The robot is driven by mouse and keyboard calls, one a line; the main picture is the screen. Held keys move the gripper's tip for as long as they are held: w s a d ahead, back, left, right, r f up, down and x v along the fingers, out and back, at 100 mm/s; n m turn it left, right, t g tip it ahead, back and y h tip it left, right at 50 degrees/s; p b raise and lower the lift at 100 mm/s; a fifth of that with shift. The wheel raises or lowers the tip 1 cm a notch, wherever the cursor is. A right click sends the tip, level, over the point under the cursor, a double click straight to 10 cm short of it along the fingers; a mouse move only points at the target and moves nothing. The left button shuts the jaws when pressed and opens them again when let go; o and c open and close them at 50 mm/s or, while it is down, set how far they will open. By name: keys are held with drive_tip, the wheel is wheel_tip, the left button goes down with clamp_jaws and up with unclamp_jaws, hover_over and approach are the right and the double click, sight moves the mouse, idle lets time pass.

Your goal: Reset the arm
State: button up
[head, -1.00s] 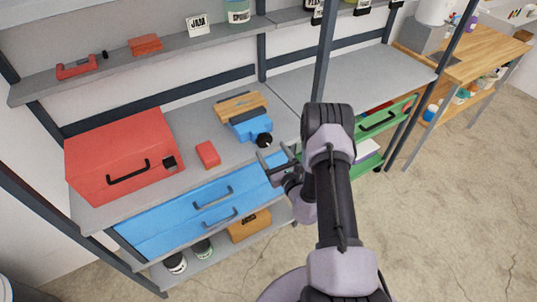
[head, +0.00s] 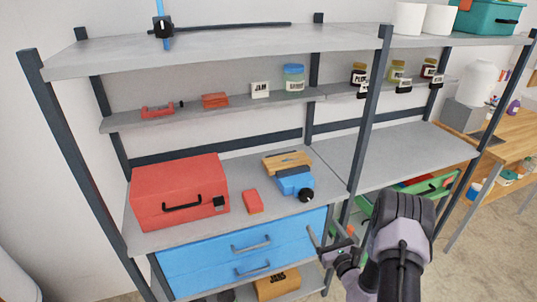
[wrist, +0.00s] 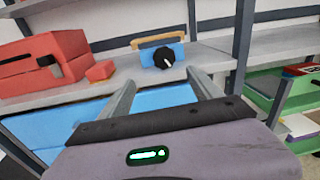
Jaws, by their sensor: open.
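My gripper (head: 326,240) is in front of the shelf unit, near the right end of the blue drawers (head: 240,255). In the wrist view my gripper (wrist: 163,91) has its two fingers spread apart with nothing between them. The fingers point toward the worktop and a blue device with a black knob (wrist: 163,57), apart from it. My arm is folded at the lower right of the head view.
A red toolbox (head: 180,190), a small red block (head: 253,201) and the blue device (head: 295,182) stand on the grey worktop (head: 235,222). Dark posts (head: 367,110) rise close to my arm. A green drawer (head: 430,188) is at the right. The right worktop (head: 390,155) is clear.

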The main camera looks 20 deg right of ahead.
drive_tip(key=a+r+n+g+y+b, duration=0.2)
drive_tip(key=a+r+n+g+y, duration=0.2)
drive_tip(key=a+r+n+y, duration=0.95)
drive_tip(key=s+a+r+n+g, duration=0.3)
drive_tip(key=s+a+r+g, duration=0.15)
drive_tip(key=a, duration=0.35)
drive_tip(key=s+a+r+n+g, duration=0.25)
drive_tip(key=s+a+r, duration=0.2)
drive_tip(key=a, duration=0.35)
drive_tip(key=s+a+n+g+h+b, duration=0.25)
drive_tip(key=s+n+g+h, duration=0.35)
drive_tip(key=s, duration=0.8)
drive_tip(key=s+d+n+t+h, duration=0.5)
drive_tip(key=s+d+h, duration=0.1)
drive_tip(key=s+d, duration=0.1)
drive_tip(key=shift+d+r+n+b, duration=0.15)
drive_tip(key=shift+d+n+b, duration=0.25)
